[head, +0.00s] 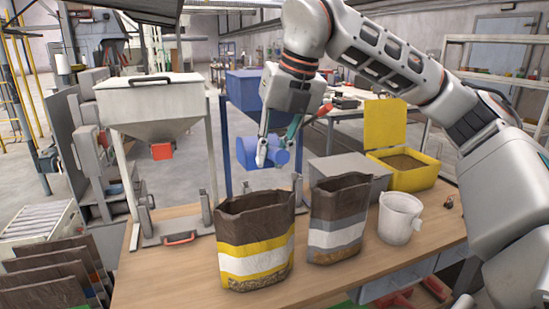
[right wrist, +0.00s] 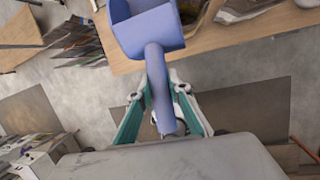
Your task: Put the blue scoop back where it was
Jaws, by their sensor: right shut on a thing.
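The blue scoop (head: 247,152) is in my right gripper (head: 271,146), held in the air above the far side of the wooden bench (head: 190,274), in front of the blue hopper (head: 243,88). In the right wrist view the scoop's bowl (right wrist: 147,35) points away from the palm. Its handle runs back between the two teal fingers of my right gripper (right wrist: 158,95), which are shut on it. The inside of the bowl shows only in part, so I cannot tell if it holds anything. My left gripper is not in view.
A yellow-banded bag (head: 258,248), a grey-banded bag (head: 336,228) and a white bucket (head: 399,218) stand on the bench. Behind them are a grey box (head: 347,181) and an open yellow bin (head: 416,179). A white hopper (head: 150,103) stands left. The bench's front left is clear.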

